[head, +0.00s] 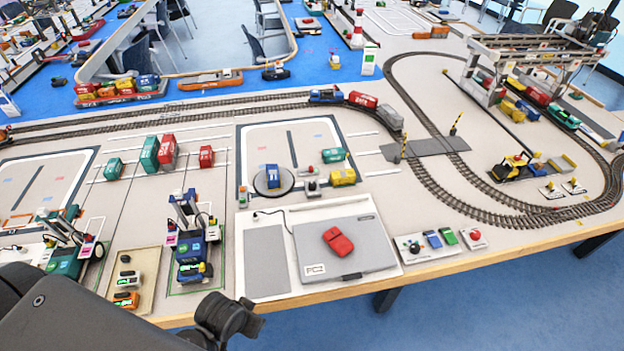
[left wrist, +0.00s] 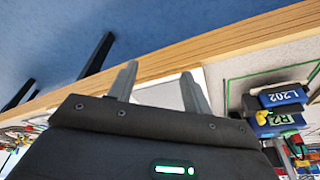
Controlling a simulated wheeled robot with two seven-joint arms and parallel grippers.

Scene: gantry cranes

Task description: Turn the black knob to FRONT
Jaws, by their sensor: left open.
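In the head view a small panel (head: 148,280) at the near left table edge carries a box with a dark knob (head: 125,258) and boxes with green displays below it. Another control panel (head: 440,244) at the right also has a dark round control (head: 414,247). I cannot tell which is the task's knob, and no FRONT label is readable. My left gripper (left wrist: 158,82) is open and empty in the left wrist view, its two grey fingers apart by the wooden table edge. In the head view its fingers cannot be made out. My right gripper is not in view.
A blue-and-black crane vehicle (head: 190,245) stands right of the small panel; one marked L202 (left wrist: 284,97) shows in the left wrist view. Railway tracks (head: 480,200) run behind.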

